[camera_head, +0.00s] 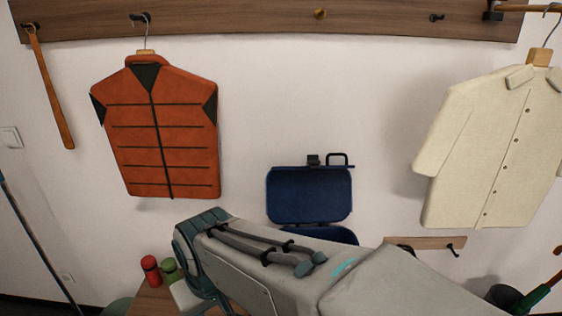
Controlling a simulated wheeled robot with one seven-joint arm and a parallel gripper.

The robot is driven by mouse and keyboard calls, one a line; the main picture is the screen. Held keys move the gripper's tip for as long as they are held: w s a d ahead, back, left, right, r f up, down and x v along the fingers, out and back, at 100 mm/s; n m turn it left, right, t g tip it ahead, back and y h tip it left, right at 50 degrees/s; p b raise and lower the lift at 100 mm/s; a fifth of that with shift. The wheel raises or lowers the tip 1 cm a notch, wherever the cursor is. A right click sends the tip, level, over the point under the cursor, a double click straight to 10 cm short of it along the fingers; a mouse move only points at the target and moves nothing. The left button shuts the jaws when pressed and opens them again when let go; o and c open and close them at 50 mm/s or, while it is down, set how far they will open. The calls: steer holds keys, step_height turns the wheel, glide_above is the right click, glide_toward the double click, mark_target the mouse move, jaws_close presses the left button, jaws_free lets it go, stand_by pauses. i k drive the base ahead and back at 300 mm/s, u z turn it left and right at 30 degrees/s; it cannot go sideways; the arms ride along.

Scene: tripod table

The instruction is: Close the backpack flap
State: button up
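The blue backpack stands near the white wall, with its flap (310,195) raised upright. A black handle and a small dark clip show at the flap's top edge. Only a strip of the backpack's body (335,235) shows below the flap; my grey arm hides the rest. My arm crosses the lower middle of the view in front of the backpack. My gripper's fingers do not show, so where they are relative to the flap cannot be seen.
An orange vest (150,130) hangs at left and a cream coat (495,145) at right, from a wooden rail (250,18). Red (151,270) and green (169,271) bottles stand on a wooden surface left of my arm. A small hook board (425,243) is right of the backpack.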

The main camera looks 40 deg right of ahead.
mark_target(294, 194)
steer(key=z, duration=1.25)
steer(key=i, duration=0.3)
steer(key=z, duration=0.15)
